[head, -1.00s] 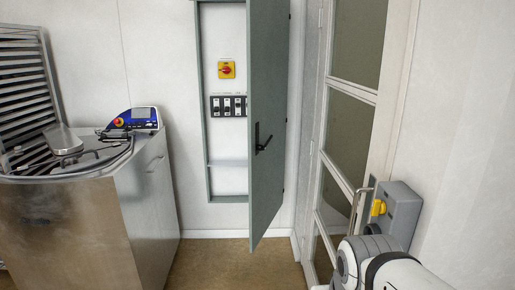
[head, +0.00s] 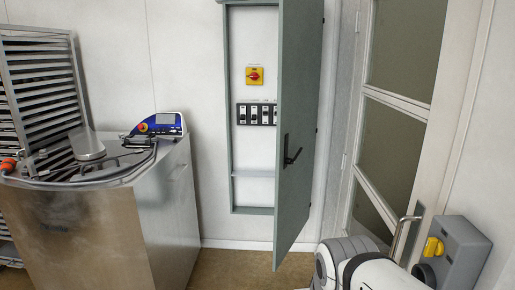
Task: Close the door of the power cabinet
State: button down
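The power cabinet (head: 229,130) is set in the back wall, with its grey-green door (head: 302,110) standing wide open, swung out toward me from its right side. The door carries a black lever handle (head: 290,152) on the face turned toward me. Inside the cabinet are a red-and-yellow rotary switch (head: 255,76), a row of black-and-white breakers (head: 257,114) and a shelf. White and grey links of my arm show at the bottom right, below and right of the door and apart from it in the picture. My gripper is out of view.
A steel machine (head: 75,225) with a control panel (head: 160,124) stands at left, before a slatted rack (head: 38,62). A glazed door (head: 390,140) is at right, beside a grey box with a yellow knob (head: 465,255). Brown floor (head: 225,270) is clear between machine and cabinet door.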

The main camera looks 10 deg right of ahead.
aim_at(301, 21)
jog(key=u, duration=0.05)
jog(key=i, duration=1.25)
jog(key=z, duration=0.4)
